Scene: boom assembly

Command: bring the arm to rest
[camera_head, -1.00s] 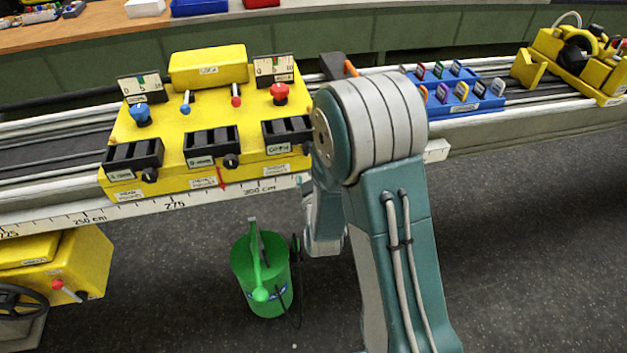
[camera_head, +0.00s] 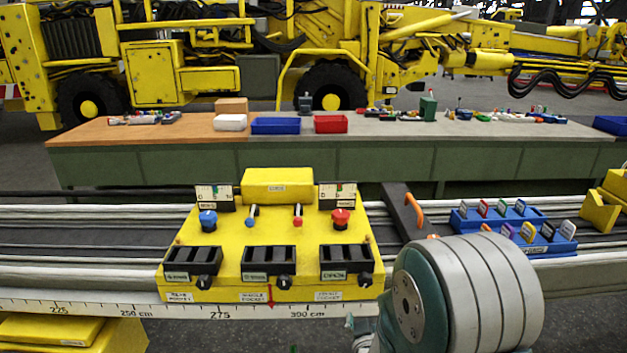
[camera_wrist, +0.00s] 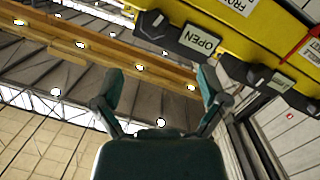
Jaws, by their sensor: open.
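My arm's teal and grey joint stands at the lower right of the head view, in front of the rail. My gripper (camera_wrist: 158,95) shows in the wrist view with its two dark teal fingers spread apart and nothing between them. The yellow control box (camera_head: 265,262) sits on the rail in the head view, with three black pockets, a blue knob and a red knob. In the head view the gripper is mostly hidden by the arm and frame edge.
A blue rack (camera_head: 515,232) with several coloured tags and a dark bracket with an orange handle (camera_head: 414,210) are on the rail to the right. A workbench (camera_head: 290,160) with blue and red bins stands behind. A large yellow machine (camera_head: 300,55) fills the background.

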